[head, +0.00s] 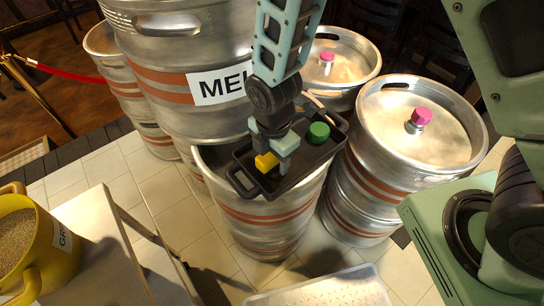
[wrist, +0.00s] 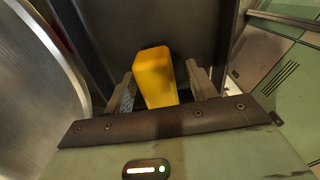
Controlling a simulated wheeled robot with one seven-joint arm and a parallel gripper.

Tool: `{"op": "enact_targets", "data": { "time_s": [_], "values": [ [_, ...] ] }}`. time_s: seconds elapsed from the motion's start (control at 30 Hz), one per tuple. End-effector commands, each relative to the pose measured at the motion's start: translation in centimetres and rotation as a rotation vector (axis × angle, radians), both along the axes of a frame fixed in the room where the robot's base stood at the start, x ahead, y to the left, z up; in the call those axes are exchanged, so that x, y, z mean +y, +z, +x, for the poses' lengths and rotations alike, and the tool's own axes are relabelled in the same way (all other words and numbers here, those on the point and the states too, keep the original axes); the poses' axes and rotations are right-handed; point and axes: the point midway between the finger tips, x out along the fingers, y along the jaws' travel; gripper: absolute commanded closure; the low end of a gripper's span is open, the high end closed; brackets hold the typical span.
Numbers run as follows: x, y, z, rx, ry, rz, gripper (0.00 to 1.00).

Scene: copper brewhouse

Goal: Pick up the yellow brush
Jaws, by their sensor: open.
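The yellow brush (head: 266,160) shows as a small yellow block on a dark tray (head: 244,184) that rests on top of a steel keg. In the wrist view the yellow brush (wrist: 155,77) stands out as a yellow block between the two fingers. My gripper (head: 285,152) is over the tray, open, right at the brush. In the wrist view my gripper (wrist: 163,88) has one finger on each side of the brush, with a narrow gap at least on the right. The brush's lower part is hard to make out.
A green round object (head: 319,131) lies on the same tray, right of my gripper. A tall keg (head: 190,75) with a white label stands close behind on the left. A keg with a pink cap (head: 422,117) stands to the right. A yellow bucket of grain (head: 25,255) is at the far left.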

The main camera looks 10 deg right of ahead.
Motion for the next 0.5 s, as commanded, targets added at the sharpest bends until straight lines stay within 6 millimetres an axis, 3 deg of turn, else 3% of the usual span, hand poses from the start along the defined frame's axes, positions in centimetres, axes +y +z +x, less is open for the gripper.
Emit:
{"op": "enact_targets", "data": {
  "time_s": [0.27, 0.43, 0.5],
  "values": [
    [0.03, -0.38, 0.04, -0.002, 0.000, 0.001, 0.44],
    [0.03, -0.37, 0.03, -0.002, 0.000, 0.001, 0.88],
    [0.03, -0.37, 0.03, -0.002, 0.000, 0.001, 0.93]
  ]
}}
